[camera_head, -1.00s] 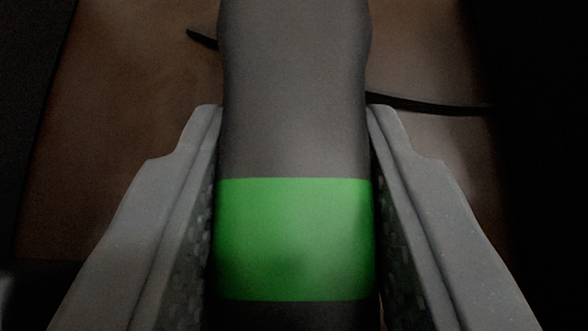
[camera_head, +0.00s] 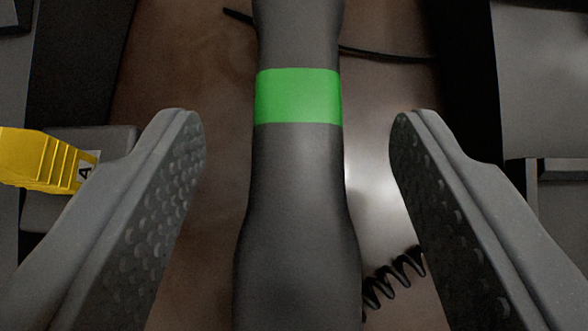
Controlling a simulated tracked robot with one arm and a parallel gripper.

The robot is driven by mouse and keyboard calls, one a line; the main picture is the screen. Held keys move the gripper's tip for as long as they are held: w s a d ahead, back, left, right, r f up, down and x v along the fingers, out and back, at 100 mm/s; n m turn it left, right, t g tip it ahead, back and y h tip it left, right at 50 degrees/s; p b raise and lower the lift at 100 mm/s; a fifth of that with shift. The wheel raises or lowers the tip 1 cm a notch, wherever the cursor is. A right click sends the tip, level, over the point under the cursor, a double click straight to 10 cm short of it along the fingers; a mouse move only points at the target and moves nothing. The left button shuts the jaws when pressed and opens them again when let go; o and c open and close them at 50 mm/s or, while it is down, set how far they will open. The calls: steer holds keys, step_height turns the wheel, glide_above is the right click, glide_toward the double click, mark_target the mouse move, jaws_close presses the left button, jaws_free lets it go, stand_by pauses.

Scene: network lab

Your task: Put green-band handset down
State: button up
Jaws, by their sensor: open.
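The green-band handset (camera_head: 300,185) is dark grey with a bright green band (camera_head: 299,96) around its narrow part. It runs up the middle of the view, over a brown surface. My gripper (camera_head: 297,125) is open, with one finger on each side of the handset. There is a clear gap between the handset and each finger. The lower end of the handset runs out of the picture.
A black coiled cord (camera_head: 395,280) lies right of the handset. A thin black cable shows behind it. A yellow part (camera_head: 45,160) with a label "A" is at the left. Dark and grey blocks stand at both sides. Bare brown surface (camera_head: 185,60) shows between them.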

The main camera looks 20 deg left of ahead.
steer(key=p+v, duration=0.1)
steer(key=v, duration=0.4)
steer(key=shift+s+r, duration=0.2)
steer(key=shift+s, duration=0.15)
steer(key=shift+d, duration=0.1)
steer(key=w+d+r+t+y, duration=0.15)
steer(key=d+r, duration=0.25)
steer(key=r, duration=0.6)
steer(key=w+d+r, duration=0.3)
steer(key=r, duration=0.7)
steer(key=w+d+r+t+y, duration=0.1)
steer(key=w+d+r, duration=0.25)
steer(key=r, duration=0.65)
steer(key=s+d+r+m+h, duration=0.1)
steer(key=s+d+r, duration=0.3)
steer(key=d+r, duration=0.4)
steer(key=s+d+r+t+h, duration=0.1)
steer(key=s+d+r+h, duration=0.1)
steer(key=s+d+r, duration=0.2)
steer(key=s+d+r+m+t+h, duration=0.1)
steer(key=s+d+r, duration=0.3)
steer(key=d+r, duration=0.7)
steer(key=shift+s+d+r+m+h, duration=0.3)
steer(key=shift+r+h, duration=0.15)
steer(key=shift+h, duration=0.1)
